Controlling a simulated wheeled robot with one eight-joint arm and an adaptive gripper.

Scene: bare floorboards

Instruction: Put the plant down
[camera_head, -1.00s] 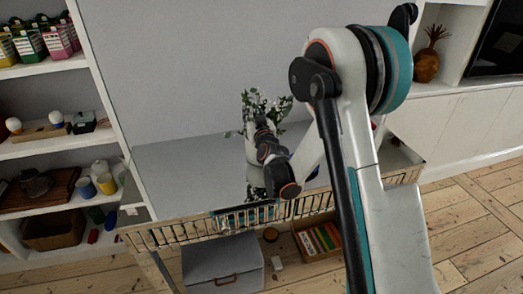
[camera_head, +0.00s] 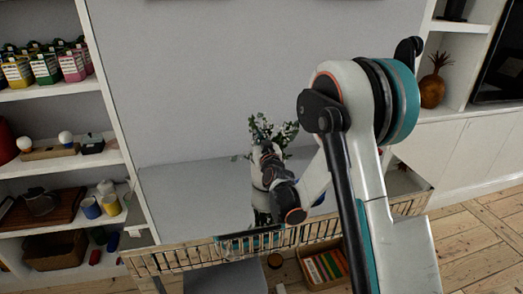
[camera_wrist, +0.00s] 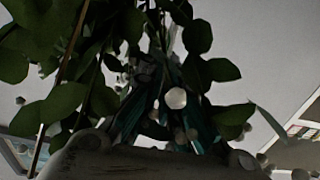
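The plant (camera_head: 272,132) has green leaves and small white blossoms in a pale pot. In the head view it is over the grey tabletop (camera_head: 190,195) near the wall, partly hidden by my wrist. I cannot tell whether its base touches the surface. My gripper (camera_head: 262,172) is at the pot, and its fingertips are mostly hidden. In the wrist view, leaves (camera_wrist: 60,110) and the pale pot rim (camera_wrist: 150,163) fill the near view. The gripper appears shut on the plant.
A slatted wooden rail (camera_head: 190,253) runs along the table's front. White shelves with cups (camera_head: 90,208) and boxes stand on the left. A white cabinet (camera_head: 470,140) with a pineapple ornament (camera_head: 433,85) is on the right. The tabletop left of the plant is clear.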

